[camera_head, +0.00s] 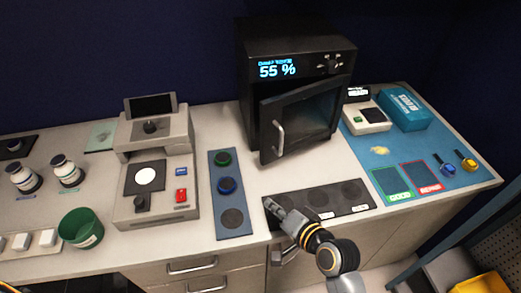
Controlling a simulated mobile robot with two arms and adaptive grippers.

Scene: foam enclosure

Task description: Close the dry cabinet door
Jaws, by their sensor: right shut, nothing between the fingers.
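The black dry cabinet (252,75) stands at the back of the bench, with "55 %" on its display. Its dark-windowed door (310,112) is ajar, with its left edge swung out toward me. A pale vertical handle (278,138) is on the door's left side. My right gripper (270,205) is shut and empty, low over the left end of the black mat in front of the cabinet. It is nearer to me than the handle and apart from it. My left gripper is not in view.
The black mat (330,199) with round pads lies in front of the cabinet. A blue strip (230,198) with green and blue round pieces is left of it, beside a grey instrument (180,205). A blue mat (430,150) with a teal box (403,108) is at right.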

